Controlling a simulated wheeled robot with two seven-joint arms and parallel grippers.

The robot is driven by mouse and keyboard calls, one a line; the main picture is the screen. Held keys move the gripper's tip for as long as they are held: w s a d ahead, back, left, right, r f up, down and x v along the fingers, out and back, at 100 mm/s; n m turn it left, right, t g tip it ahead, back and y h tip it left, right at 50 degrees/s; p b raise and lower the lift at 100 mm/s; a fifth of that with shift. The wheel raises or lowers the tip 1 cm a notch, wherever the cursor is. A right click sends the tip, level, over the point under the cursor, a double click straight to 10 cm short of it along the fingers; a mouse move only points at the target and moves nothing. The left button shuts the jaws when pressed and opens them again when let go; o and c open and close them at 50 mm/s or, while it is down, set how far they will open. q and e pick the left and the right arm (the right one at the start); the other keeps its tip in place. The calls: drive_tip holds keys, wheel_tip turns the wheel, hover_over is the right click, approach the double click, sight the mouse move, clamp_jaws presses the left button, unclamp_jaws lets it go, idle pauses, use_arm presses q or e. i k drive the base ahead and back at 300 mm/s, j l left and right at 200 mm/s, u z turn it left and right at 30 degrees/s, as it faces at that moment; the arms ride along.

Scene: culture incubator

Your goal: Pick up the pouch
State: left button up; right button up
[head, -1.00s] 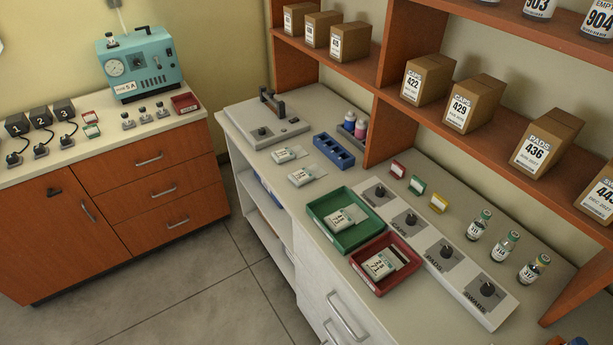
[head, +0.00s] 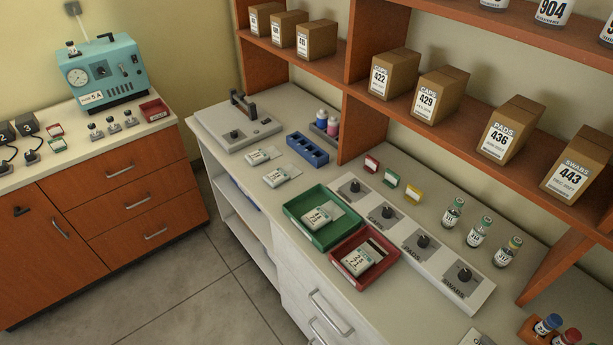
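Several small labelled packets that could be the pouch are in the head view; I cannot tell which one the task means. One pale packet (head: 259,156) lies on the counter by the blue rack, and another (head: 282,176) lies just in front of it. A packet (head: 320,216) lies in the green tray (head: 296,224). Another packet (head: 357,261) lies in the red tray (head: 391,258), beside a dark strip. Neither of my grippers is in view.
A white panel with several dark knobs (head: 423,241) runs behind the trays. Small vials (head: 478,232) stand to its right. A blue rack (head: 308,150) and a grey device (head: 238,130) sit farther back. Boxes line the wooden shelf (head: 350,72). Floor (head: 190,290) is clear at left.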

sight(278, 175)
drive_tip(key=i+j+z, duration=0.15)
drive_tip(key=j+z, duration=0.2)
drive_tip(key=i+j+z, duration=0.15)
drive_tip(key=z, duration=0.25)
drive_tip(key=j+z, duration=0.35)
drive_tip(key=i+j+z, duration=0.1)
drive_tip(key=j+z, duration=0.3)
drive_tip(key=j, duration=0.1)
